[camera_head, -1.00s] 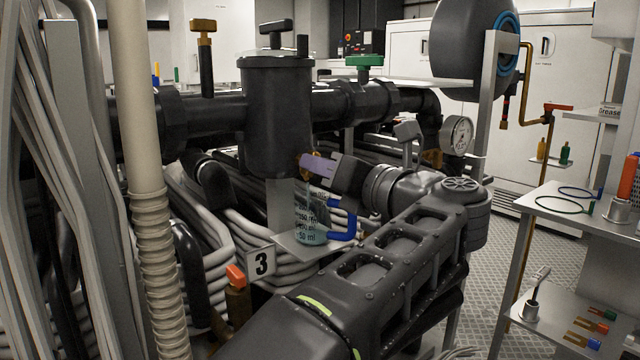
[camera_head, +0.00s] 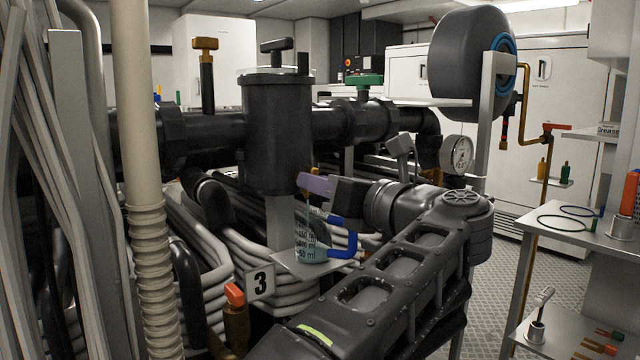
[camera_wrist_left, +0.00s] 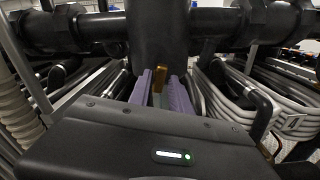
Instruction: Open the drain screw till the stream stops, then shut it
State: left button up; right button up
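The black strainer body (camera_head: 275,135) stands upright on the dark pipe. The small brass drain screw (camera_head: 300,188) is low on its right side, mostly hidden by my left gripper (camera_head: 315,186). In the left wrist view the brass screw (camera_wrist_left: 165,80) shows between the two purple fingers; I cannot tell if both press on it. A clear measuring jug (camera_head: 310,240) with a blue handle stands on a small shelf (camera_head: 290,262) below the screw. A thin streak seems to show under the screw, too small to be sure it is a stream. My right gripper is out of view.
A yellow-handled valve (camera_head: 206,70) and a green-handled valve (camera_head: 363,82) stand on the pipe. A pressure gauge (camera_head: 457,152) is right of my wrist. A plate marked 3 (camera_head: 260,282) and an orange-capped valve (camera_head: 235,300) sit low. Grey hoses crowd below.

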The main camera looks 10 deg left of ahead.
pick_arm(q)
jog(key=shift+o, duration=1)
jog(key=shift+r, duration=0.1)
jog(key=p+v, duration=0.2)
jog(key=v, duration=0.5)
jog(key=shift+s+d, duration=0.25)
jog(key=shift+d, duration=0.05)
